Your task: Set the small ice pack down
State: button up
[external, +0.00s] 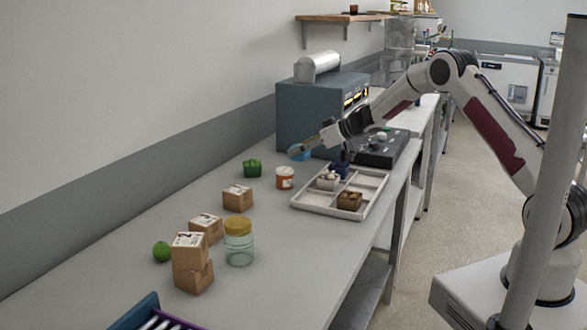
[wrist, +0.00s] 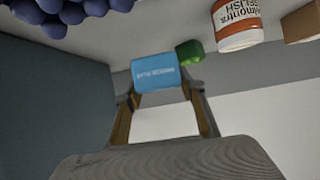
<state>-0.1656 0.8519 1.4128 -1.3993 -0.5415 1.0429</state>
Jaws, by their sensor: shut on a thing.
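The small ice pack (wrist: 155,72) is a light blue block with white lettering. In the wrist view it sits between my fingertips. In the external view the ice pack (external: 300,155) shows as a bit of blue below my fingertips, in front of the teal machine and left of the tray. My gripper (external: 300,148) is shut on it, and it also shows in the wrist view (wrist: 160,88). Whether the pack touches the counter is hard to tell.
A red-and-white jar (external: 285,177) and a green item (external: 252,168) stand nearby. A divided white tray (external: 330,212) holds several small items. The teal machine (external: 310,115) is close behind. Cardboard boxes (external: 192,262) and a glass jar (external: 239,245) stand nearer the camera. The counter's left side is mostly clear.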

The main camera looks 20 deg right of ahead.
aim_at(308, 159)
jog(key=shift+f, duration=0.65)
jog(key=shift+f, duration=1.9)
jog(key=shift+f, duration=0.1)
jog(key=o, duration=1.3)
jog(key=shift+v, duration=6.05)
